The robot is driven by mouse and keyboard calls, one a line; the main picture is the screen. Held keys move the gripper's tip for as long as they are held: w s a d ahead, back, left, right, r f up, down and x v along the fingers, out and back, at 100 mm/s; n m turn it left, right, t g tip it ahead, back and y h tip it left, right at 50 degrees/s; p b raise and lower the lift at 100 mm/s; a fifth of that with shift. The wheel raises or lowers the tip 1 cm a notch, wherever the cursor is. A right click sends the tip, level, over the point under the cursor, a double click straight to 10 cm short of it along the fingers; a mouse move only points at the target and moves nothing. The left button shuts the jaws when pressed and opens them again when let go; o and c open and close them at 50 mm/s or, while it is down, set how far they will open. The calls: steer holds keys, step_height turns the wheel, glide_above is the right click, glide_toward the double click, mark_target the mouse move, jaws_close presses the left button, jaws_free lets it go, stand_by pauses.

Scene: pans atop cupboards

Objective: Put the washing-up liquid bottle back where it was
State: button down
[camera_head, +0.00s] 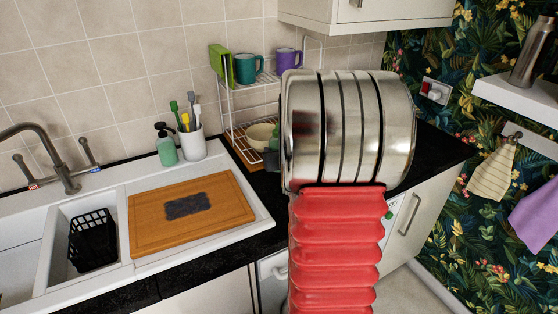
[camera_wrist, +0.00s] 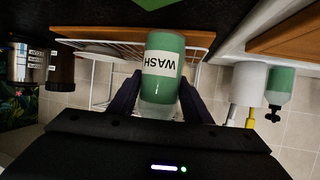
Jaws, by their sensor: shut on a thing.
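The washing-up liquid bottle (camera_wrist: 164,68) is green with a white label reading WASH, which appears upside down in the wrist view. My gripper (camera_wrist: 161,98) is shut on it, with one dark finger on each side. In the head view my own arm hides the gripper and most or all of the bottle; a small green patch (camera_head: 275,136) shows at the arm's left edge, perhaps part of it. Behind the bottle in the wrist view is the white wire rack (camera_wrist: 101,80). Whether the bottle touches any surface cannot be told.
The wire rack (camera_head: 229,104) holds a teal mug (camera_head: 247,69), a purple mug (camera_head: 286,62) and a bowl (camera_head: 259,135). Left of it stand a white brush pot (camera_head: 192,144) and a green pump bottle (camera_head: 165,149). A chopping board (camera_head: 220,222) lies across the sink.

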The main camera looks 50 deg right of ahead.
steer(key=shift+f, duration=0.1)
steer(key=shift+f, duration=1.75)
steer(key=c, duration=0.9)
jaws_free()
steer(key=shift+f, duration=0.15)
steer(key=shift+c, duration=0.2)
steer(key=shift+v, duration=0.9)
steer(key=v, duration=1)
steer(key=shift+s+a, duration=0.1)
